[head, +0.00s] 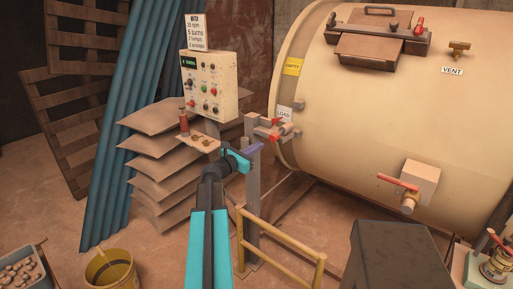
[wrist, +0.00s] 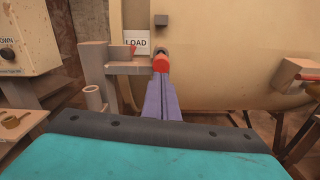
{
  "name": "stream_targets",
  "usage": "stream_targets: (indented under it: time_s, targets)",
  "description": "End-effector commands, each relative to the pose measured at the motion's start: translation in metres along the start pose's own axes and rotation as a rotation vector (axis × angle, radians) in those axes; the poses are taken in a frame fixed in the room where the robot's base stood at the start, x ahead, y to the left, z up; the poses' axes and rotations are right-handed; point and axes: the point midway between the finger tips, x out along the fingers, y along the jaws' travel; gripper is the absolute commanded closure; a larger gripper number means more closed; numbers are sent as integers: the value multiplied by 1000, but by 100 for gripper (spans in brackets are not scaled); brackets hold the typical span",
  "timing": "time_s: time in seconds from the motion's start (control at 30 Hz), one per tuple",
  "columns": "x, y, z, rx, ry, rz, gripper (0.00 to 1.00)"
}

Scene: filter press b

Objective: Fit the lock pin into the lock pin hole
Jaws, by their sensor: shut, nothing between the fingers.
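My gripper (head: 252,150) is shut and empty, its purple fingers pointing at the bracket beside the drum; its fingers also show in the wrist view (wrist: 163,100). A red-ended piece that looks like the lock pin (wrist: 161,63) is just beyond the fingertips, at the end of a grey bracket arm (wrist: 135,69). I cannot tell whether the fingertips touch it. The same bracket shows with red parts in the head view (head: 275,124). The lock pin hole is not clearly seen; the pin or fingers may hide it. An upright hollow tube (wrist: 93,97) stands left of the fingers.
The large cream drum (head: 400,110) fills the right, with a LOAD label (wrist: 137,43). A control box (head: 208,85) and small shelf (head: 195,140) stand left. A yellow rail (head: 280,245) is in front. A red-handled valve (head: 408,190) juts from the drum.

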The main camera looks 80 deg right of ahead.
Motion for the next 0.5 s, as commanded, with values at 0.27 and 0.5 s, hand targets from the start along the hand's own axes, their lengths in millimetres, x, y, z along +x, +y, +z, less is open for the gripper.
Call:
stream_targets:
  time_s: [0.27, 0.5]
  targets:
    - [0, 0, 0, 0, 0, 0, 100]
    - [4, 0, 0, 0, 0, -1, 100]
